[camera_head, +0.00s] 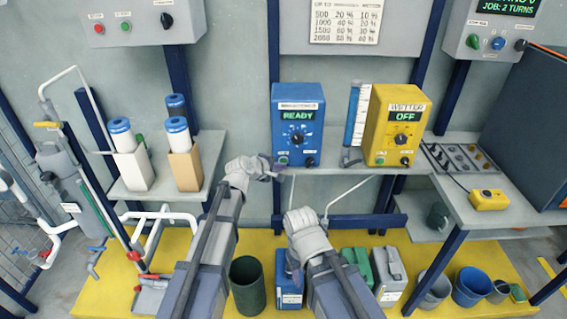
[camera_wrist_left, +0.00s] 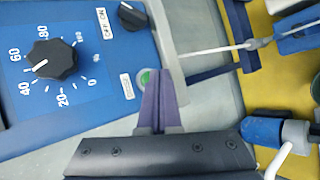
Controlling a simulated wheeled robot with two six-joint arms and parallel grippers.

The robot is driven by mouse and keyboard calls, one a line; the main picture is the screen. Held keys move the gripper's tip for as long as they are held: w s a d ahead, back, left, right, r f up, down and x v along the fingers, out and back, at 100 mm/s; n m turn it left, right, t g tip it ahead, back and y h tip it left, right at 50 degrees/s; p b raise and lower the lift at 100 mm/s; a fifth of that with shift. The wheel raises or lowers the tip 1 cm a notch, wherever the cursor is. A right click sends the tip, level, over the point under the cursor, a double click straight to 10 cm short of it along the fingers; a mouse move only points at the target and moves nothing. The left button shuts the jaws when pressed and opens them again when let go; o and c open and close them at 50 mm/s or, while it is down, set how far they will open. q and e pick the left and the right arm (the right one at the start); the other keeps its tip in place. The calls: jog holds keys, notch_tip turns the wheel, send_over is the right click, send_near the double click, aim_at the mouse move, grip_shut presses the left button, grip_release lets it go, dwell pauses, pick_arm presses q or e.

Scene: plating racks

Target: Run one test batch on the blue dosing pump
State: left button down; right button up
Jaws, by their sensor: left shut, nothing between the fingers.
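The blue dosing pump (camera_head: 298,108) stands on the shelf, its green display reading READY. Its dial knob (camera_wrist_left: 52,60) has a pointer between 40 and 60. The small black OFF/ON switch (camera_wrist_left: 132,15) sits at the panel's lower right. The green button (camera_wrist_left: 147,79) is at the lower left. My left gripper (camera_head: 274,170) is shut and empty, just below the button. In the left wrist view its fingertips (camera_wrist_left: 160,76) partly overlap the button; I cannot tell whether they touch it.
A yellow unit (camera_head: 397,125) labelled WETTER shows OFF. A sign (camera_head: 505,8) reads JOB: 2 TURNS. A settings card (camera_head: 346,20) hangs above the pump. White-blue cartridges (camera_head: 122,137) stand left. A yellow button box (camera_head: 488,199) sits right. Several containers stand on the yellow floor below.

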pick_arm(q)
jog(key=shift+w, duration=0.55)
dwell(0.8)
jog(key=shift+s, duration=0.95)
jog(key=s, duration=0.5)
dwell(0.4)
dwell(0.5)
